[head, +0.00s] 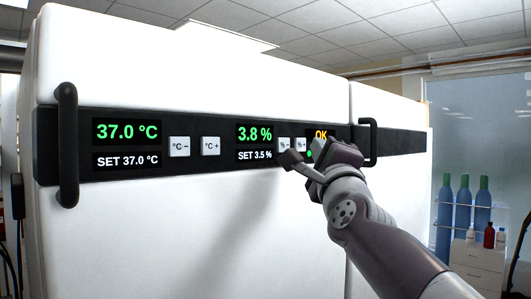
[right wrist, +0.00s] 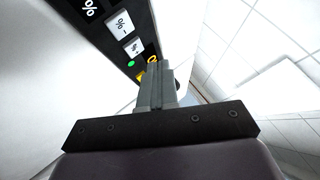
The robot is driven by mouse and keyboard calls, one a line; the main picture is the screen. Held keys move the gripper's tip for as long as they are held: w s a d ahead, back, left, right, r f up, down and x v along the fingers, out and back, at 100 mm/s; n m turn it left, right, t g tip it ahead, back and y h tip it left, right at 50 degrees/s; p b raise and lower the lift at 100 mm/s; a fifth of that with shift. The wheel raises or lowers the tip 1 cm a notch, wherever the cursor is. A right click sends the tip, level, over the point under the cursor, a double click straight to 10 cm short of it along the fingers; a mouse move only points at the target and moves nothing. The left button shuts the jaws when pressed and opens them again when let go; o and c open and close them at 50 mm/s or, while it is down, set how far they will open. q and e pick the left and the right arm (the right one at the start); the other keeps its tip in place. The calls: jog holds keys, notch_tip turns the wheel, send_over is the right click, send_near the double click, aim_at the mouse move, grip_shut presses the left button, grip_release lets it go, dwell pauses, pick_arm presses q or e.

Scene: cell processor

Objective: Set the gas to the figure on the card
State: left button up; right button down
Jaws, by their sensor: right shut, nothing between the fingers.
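The gas display (head: 254,134) on the cabinet's dark panel reads 3.8 % in green, and the line below it (head: 255,155) reads SET 3.5 %. The %− button (head: 284,144) and %+ button (head: 301,145) are to its right; the right wrist view also shows the %− button (right wrist: 119,25) and %+ button (right wrist: 133,47). My right gripper (head: 318,147) is shut and empty just right of the %+ button, in front of the OK readout (head: 321,134). Whether its fingertips (right wrist: 155,66) touch the panel, I cannot tell. The card and my left gripper are not in view.
The temperature display (head: 127,131) reads 37.0 °C, SET 37.0 °C, with °C− (head: 180,146) and °C+ (head: 211,146) buttons. Handles stand out at the panel's left (head: 67,145) and right (head: 369,140). Blue gas bottles (head: 463,205) stand far right.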

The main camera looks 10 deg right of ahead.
dwell(0.8)
notch_tip(320, 180, down, 34)
jog(key=w+a+n+g+y+b, duration=0.1)
jog(key=w+a+n+g+y, duration=0.15)
jog(key=n+g, duration=1)
jog(key=s+d+f+n+g+h+b, duration=0.1)
jog(key=s+f+n+g, duration=0.3)
jog(key=s+f, duration=0.9)
jog(key=s+d+f+n+g+b, duration=0.3)
jog(key=s+f+n+g, duration=0.2)
jog(key=s+f, duration=0.8)
notch_tip(320, 180, down, 6)
jog(key=shift+s+f+n+h, duration=0.2)
jog(key=shift+s+n+h, duration=0.15)
jog(key=shift+s, duration=0.05)
